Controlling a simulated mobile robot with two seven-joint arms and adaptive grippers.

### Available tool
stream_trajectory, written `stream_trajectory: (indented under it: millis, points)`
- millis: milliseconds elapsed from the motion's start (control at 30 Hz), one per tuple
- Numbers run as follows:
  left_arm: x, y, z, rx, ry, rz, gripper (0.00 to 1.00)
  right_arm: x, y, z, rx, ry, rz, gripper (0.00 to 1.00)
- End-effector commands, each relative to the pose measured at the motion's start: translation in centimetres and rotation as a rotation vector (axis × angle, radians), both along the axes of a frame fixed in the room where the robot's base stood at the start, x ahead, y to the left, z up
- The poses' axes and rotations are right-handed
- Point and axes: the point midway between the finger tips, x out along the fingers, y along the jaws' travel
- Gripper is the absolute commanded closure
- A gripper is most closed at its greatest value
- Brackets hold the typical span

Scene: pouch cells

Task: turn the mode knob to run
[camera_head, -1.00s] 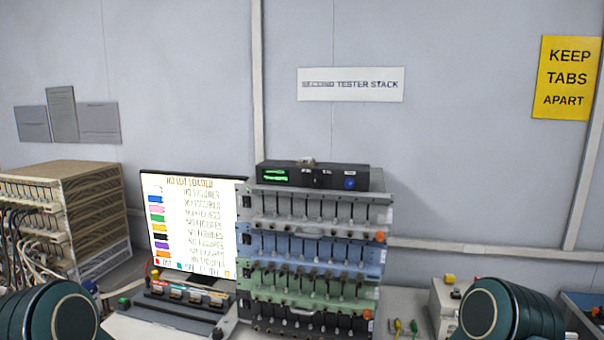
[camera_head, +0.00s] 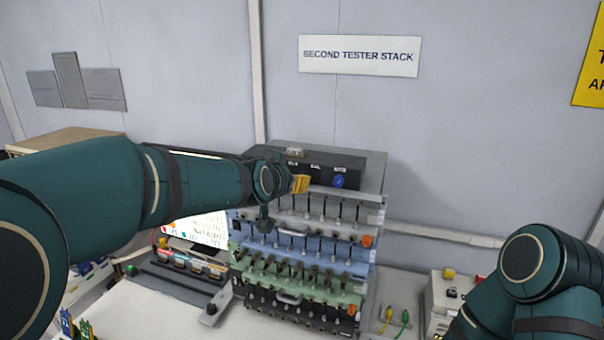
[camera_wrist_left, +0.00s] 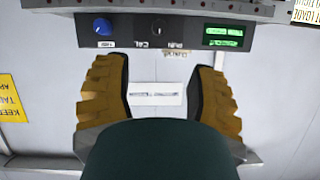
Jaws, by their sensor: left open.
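A black control box (camera_head: 330,168) sits on top of the tester stack. In the left wrist view, the box (camera_wrist_left: 185,37) appears upside down, with a blue knob (camera_wrist_left: 102,26), a small dark knob (camera_wrist_left: 160,23) between small labels, and a lit green display (camera_wrist_left: 222,36). The blue knob (camera_head: 339,181) also shows in the head view. My right gripper is out of view.
The tester stack (camera_head: 372,212) has several rows of cell channels below the box. A monitor (camera_head: 205,228) is partly hidden behind my left arm.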

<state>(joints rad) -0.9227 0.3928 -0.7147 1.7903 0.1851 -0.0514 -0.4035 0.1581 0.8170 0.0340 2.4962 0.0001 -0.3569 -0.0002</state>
Motion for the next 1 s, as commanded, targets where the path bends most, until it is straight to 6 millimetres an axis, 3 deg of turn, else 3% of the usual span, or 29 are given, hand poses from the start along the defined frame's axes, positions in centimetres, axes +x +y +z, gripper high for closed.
stream_trajectory:
  millis: [600,800,1000]
  points:
    - [9.3,-2.4,-4.3,0.0,0.004,0.001,0.43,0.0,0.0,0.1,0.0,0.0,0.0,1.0]
    - [11.0,-3.0,-4.9,0.0,0.003,0.0,0.43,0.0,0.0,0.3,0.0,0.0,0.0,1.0]
    - [11.5,-3.1,-5.1,-0.002,0.003,0.0,0.43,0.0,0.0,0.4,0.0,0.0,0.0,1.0]
